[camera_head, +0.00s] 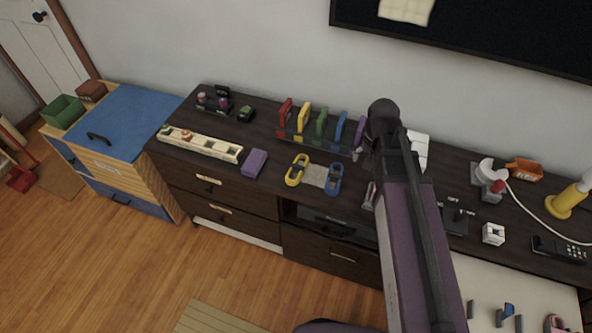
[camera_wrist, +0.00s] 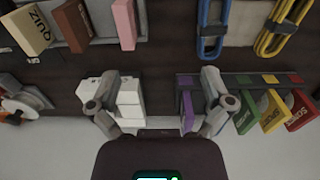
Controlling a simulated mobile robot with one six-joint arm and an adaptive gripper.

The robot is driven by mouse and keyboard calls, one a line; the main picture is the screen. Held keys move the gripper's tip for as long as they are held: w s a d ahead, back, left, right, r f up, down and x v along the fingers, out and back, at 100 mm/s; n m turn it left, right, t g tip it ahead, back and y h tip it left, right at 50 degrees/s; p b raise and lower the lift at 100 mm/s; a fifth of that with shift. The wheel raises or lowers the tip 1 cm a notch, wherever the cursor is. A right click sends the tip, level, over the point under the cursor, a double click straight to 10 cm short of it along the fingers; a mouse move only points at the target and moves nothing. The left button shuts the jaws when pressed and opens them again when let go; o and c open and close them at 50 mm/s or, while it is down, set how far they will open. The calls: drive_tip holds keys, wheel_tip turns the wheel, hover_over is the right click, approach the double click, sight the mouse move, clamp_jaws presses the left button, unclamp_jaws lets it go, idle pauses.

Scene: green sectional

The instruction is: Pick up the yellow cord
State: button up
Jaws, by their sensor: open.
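The yellow cord (camera_head: 297,170) is a coiled loop lying on the dark cabinet top, left of a similar blue cord (camera_head: 334,179), with a pale card between them. In the wrist view the yellow cord (camera_wrist: 286,28) is at the top right, cut by the edge, and the blue cord (camera_wrist: 213,28) is left of it. My gripper (camera_wrist: 160,102) is open and empty, apart from both cords, with its fingers near white blocks (camera_wrist: 129,98) and a purple book (camera_wrist: 187,108). In the head view my arm hides most of the gripper.
A rack of coloured books (camera_head: 320,128) stands behind the cords against the wall. A purple box (camera_head: 254,162) and a long pale tray (camera_head: 232,154) lie to their left. A white lamp-like object (camera_head: 487,171) and yellow bottle (camera_head: 567,200) stand right of my arm.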

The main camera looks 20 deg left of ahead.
drive_tip(key=w+a+f, duration=0.1)
drive_tip(key=w+a, duration=0.1)
drive_tip(key=a, duration=1.1)
drive_tip(key=b, duration=0.1)
hover_over(294, 173)
drive_tip(key=shift+w+d+f+m, duration=0.15)
drive_tip(key=shift+d+f+m, duration=0.15)
drive_tip(key=shift+m, duration=0.1)
wheel_tip(294, 173, down, 9)
drive_tip(key=b, duration=0.9)
drive_tip(key=shift+r, duration=0.2)
drive_tip(key=f+b, duration=0.3)
drive_tip(key=shift+a+f, duration=0.15)
drive_tip(key=shift+a, duration=0.15)
drive_tip(key=shift+f+b, duration=0.95)
drive_tip(key=shift+b, duration=0.15)
